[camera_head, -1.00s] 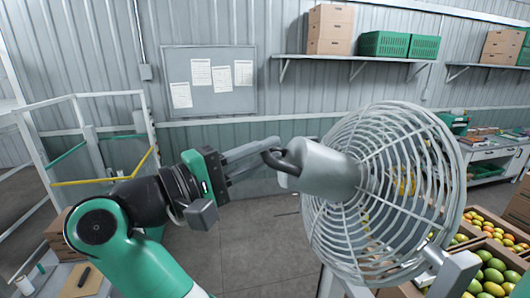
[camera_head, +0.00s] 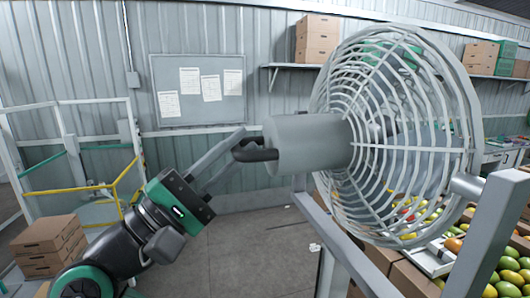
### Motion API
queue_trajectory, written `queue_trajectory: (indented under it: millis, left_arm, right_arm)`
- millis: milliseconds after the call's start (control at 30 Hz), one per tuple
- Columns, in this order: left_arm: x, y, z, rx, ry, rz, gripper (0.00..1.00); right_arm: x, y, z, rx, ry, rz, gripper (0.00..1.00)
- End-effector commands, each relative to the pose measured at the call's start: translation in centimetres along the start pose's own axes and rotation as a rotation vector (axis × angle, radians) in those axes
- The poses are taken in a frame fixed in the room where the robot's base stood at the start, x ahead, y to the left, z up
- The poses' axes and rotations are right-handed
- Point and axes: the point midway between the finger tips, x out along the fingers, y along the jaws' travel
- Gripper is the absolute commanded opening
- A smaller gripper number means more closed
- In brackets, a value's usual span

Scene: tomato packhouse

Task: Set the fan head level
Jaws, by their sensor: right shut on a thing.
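The grey fan head has a round wire cage (camera_head: 400,135) and a cylindrical motor housing (camera_head: 305,145) on its left. The housing looks close to level, and the cage faces right. A dark loop handle (camera_head: 262,155) sticks out of the housing's back end. The handle partly hides the fingertips. The fan's grey yoke (camera_head: 485,235) holds the cage at the lower right.
Crates of mangoes (camera_head: 510,275) stand behind the fan at lower right. Cardboard boxes (camera_head: 50,245) are stacked at lower left near a white railing with a yellow bar (camera_head: 70,190). A noticeboard (camera_head: 198,90) hangs on the wall. The floor (camera_head: 245,250) between arm and fan is clear.

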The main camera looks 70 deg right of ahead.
Motion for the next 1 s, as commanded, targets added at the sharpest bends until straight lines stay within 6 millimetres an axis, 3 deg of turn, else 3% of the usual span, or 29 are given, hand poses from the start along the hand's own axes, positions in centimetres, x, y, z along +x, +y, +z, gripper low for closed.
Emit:
queue_trajectory:
  millis: [300, 333, 500, 833, 1000]
  left_arm:
    - [0.0, 0.0, 0.0, 0.0, 0.001, 0.0, 0.5]
    - [0.0, 0.0, 0.0, 0.0, 0.001, 0.0, 0.5]
    - [0.0, 0.0, 0.0, 0.0, 0.001, 0.0, 0.5]
    - [-0.1, 0.0, 0.1, 0.0, 0.0, 0.0, 0.5]
    - [-0.7, 0.0, 0.7, 0.0, 0.0, 0.0, 0.5]
  right_arm:
    - [0.0, -0.1, 0.0, 0.0, -0.002, -0.002, 0.0]
    - [0.0, -0.1, 0.0, 0.0, -0.002, -0.002, 0.23]
    - [0.0, 0.0, 0.0, 0.0, -0.001, -0.001, 0.5]
    - [-0.5, 0.0, -0.1, 0.0, 0.001, 0.002, 0.5]
    - [-3.3, -0.2, -0.1, -0.001, 0.003, 0.004, 0.5]
